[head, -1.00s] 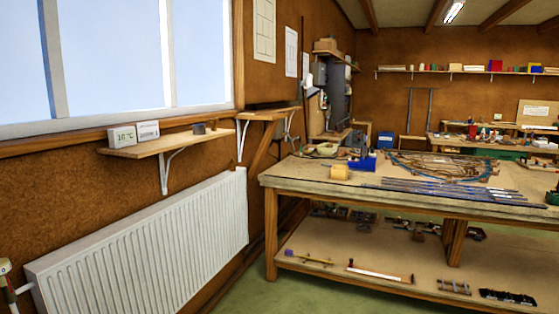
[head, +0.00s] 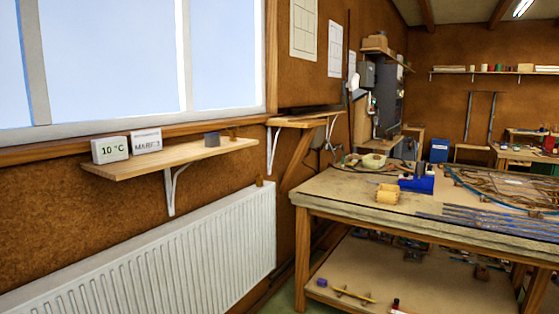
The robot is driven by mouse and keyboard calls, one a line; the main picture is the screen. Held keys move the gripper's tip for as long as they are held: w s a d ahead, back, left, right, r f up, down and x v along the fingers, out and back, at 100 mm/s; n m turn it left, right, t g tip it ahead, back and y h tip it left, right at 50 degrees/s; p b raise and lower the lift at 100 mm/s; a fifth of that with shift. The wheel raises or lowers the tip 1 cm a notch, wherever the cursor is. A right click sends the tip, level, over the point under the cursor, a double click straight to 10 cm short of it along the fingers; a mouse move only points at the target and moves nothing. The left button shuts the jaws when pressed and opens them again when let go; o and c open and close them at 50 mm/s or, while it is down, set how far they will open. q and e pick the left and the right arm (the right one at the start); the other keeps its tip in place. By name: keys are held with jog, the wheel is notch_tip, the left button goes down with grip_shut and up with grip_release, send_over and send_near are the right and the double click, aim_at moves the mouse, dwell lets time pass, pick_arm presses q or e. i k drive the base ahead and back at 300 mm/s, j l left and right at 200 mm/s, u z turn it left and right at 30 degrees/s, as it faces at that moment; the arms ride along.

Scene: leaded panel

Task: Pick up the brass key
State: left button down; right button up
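I cannot make out a brass key for certain in the head view. A wooden wall shelf (head: 165,160) under the window holds a white thermometer box reading 10 °C (head: 110,149), a white card with lettering (head: 147,139) and a small dark grey block (head: 212,139). A small brown thing (head: 232,133) is by the block, too small to identify. A small tan thing (head: 259,181) shows at the radiator's top edge near its right end; I cannot tell what it is. Neither of my grippers is in view.
A white radiator (head: 160,252) is on the wall below the shelf. A large workbench (head: 345,193) at right bears a yellow roll (head: 387,194), a blue object (head: 417,184) and a leaded panel (head: 510,185). Its lower shelf (head: 395,275) holds tools. Some green floor shows left of it.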

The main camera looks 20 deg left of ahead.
aim_at(233, 138)
jog(key=i, duration=2.85)
jog(key=i+u, duration=0.4)
jog(key=i+l+u, duration=0.25)
jog(key=i+u, duration=0.15)
jog(key=u, duration=1.55)
